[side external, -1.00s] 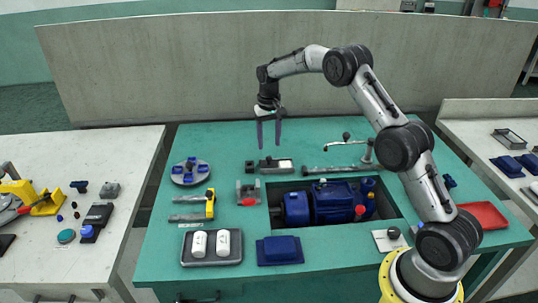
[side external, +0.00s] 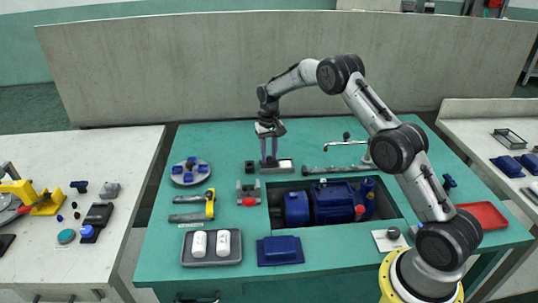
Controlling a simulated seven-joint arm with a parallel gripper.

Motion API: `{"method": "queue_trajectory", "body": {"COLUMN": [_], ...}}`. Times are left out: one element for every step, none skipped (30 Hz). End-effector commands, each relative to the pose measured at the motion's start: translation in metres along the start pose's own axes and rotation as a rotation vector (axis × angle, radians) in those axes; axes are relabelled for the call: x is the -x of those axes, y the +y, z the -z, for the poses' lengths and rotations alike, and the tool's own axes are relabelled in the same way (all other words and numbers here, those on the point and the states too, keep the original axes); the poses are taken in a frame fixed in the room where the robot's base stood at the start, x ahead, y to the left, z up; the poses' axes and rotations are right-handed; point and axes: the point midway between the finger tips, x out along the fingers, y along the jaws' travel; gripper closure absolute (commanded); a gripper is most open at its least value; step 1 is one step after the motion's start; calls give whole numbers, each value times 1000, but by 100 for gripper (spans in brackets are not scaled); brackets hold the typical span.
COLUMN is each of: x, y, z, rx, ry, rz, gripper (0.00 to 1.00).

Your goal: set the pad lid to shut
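A low grey pad case (side external: 283,167) with a pale top patch lies on the green bench, behind the cut-out with the blue pump. I take it for the pad with the lid; the lid's angle is too small to make out. My gripper (side external: 268,163) points straight down at the left end of this case. A gap shows between its two fingers, and the tips are down at about the case's height. The fingers hide that end, so I cannot tell whether they touch or hold the lid.
A small dark block (side external: 250,167) stands just left of the case. A grey bracket with a red knob (side external: 249,199) is in front. The blue pump (side external: 335,202) sits in the cut-out. A long grey lever tool (side external: 335,169) lies to the right. Behind the case the bench is clear.

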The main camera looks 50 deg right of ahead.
Motion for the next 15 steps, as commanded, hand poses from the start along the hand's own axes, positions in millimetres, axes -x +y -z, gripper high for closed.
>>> {"method": "queue_trajectory", "body": {"x": [0,0,0,0,0,0,0,0,0,0,0,1,1,1,1], "y": [0,0,0,0,0,0,0,0,0,0,0,0,0,0,0], "z": [0,0,0,0,0,0,0,0,0,0,0,0,0,0,0], "rx": [0,0,0,0,0,0,0,0,0,0,0,0,0,0,0], "ry": [0,0,0,1,1,1,1,1,1,1,1,1,1,1,1], "rz": [0,0,0,0,0,0,0,1,1,1,1,1,1,1,1], "gripper": [91,97,100,100,100,100,100,100,100,100,100,100,100,100,100]}}
